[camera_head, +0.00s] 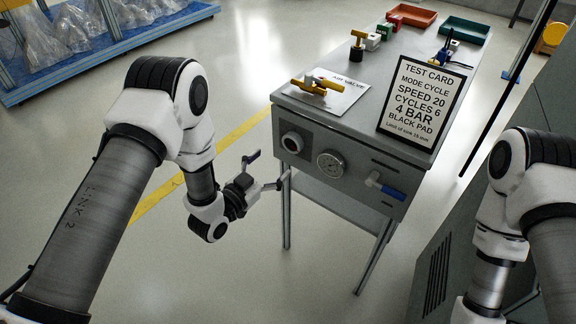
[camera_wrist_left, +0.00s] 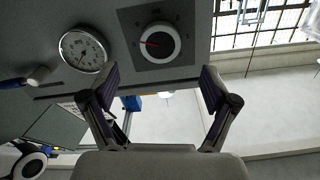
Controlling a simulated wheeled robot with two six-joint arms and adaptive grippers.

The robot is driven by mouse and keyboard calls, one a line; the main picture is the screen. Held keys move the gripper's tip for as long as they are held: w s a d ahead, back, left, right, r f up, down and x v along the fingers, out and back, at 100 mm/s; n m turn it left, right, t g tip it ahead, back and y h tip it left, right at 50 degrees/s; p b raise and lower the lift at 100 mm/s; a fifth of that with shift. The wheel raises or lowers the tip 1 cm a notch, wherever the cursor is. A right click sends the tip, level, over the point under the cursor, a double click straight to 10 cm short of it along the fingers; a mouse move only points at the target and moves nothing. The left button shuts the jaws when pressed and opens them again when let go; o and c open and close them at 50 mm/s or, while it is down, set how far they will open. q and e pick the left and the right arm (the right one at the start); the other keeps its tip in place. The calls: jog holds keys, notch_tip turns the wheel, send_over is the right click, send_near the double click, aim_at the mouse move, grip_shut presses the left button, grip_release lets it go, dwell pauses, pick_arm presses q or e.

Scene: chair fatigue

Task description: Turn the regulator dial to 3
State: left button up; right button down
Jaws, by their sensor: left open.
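The regulator dial (camera_head: 292,143) is a round knob with a pale rim and dark face at the left of the grey bench's front panel. In the left wrist view the dial (camera_wrist_left: 160,43) sits on a dark square plate with small marks too small to read. A red pointer line shows on the left part of its face. My left gripper (camera_head: 267,170) is open and empty, in front of the panel and apart from the dial. In the wrist view its fingertips (camera_wrist_left: 160,78) are spread to either side, below the dial. My right arm shows at the right, but its gripper is hidden.
A pressure gauge (camera_head: 330,165) and a blue-handled valve (camera_head: 386,187) are on the same panel. A test card (camera_head: 425,100) reading "4 BAR" stands on the bench top. A yellow-handled valve (camera_head: 318,86) lies on a paper.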

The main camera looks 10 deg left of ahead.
aim_at(290, 146)
pick_arm(q)
jog(key=x, duration=0.7)
jog(key=shift+w+d, duration=0.2)
jog(key=shift+w, duration=0.15)
jog(key=c, duration=1.2)
